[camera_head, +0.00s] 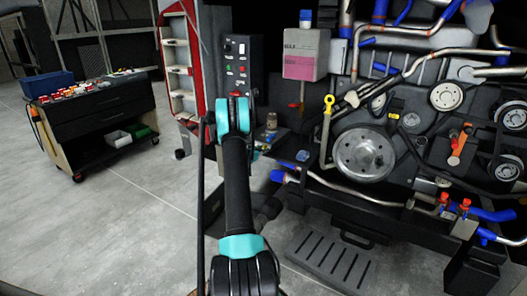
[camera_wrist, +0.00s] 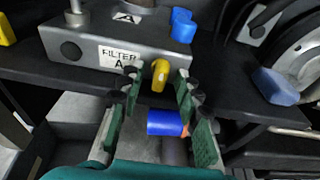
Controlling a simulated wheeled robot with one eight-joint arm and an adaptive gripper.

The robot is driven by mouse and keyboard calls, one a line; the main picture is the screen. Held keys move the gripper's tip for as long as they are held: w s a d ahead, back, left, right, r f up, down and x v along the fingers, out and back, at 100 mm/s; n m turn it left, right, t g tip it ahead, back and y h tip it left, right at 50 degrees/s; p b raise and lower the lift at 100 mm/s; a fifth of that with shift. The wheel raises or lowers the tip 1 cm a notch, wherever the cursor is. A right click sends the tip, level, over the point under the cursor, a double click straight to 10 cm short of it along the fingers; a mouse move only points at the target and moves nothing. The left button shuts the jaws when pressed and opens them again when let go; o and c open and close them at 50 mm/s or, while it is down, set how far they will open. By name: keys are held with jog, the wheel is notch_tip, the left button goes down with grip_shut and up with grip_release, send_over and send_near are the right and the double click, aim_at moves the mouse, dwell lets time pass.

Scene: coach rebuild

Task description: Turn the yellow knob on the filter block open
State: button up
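In the wrist view, the grey filter block (camera_wrist: 85,45) carries a white label reading "FILTER A". Its yellow knob (camera_wrist: 160,72) sticks out at the block's front right and looks upright in the picture. My gripper (camera_wrist: 157,84) is open, with its green-padded fingers pointing at the block. The fingertips are to the left and right of the knob, with the knob between them. I cannot tell whether either finger touches it. In the head view my arm covers the gripper and the knob.
A blue cylinder (camera_wrist: 165,122) shows between the fingers, below the knob. A blue cap (camera_wrist: 182,25) is at the block's right end, and another blue piece (camera_wrist: 277,86) lies further right. The engine (camera_head: 365,150) with pulleys and pipes fills the right. A tool cart (camera_head: 98,115) is at left.

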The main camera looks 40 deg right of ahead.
grip_shut()
jog(key=shift+s+m+t, duration=0.1)
jog(key=shift+m+t, duration=0.7)
jog(key=shift+m, duration=1.7)
jog(key=m, duration=0.2)
jog(key=m+t, duration=0.1)
jog(key=m, duration=0.2)
jog(key=shift+t+y, duration=0.3)
jog(key=shift+f, duration=0.1)
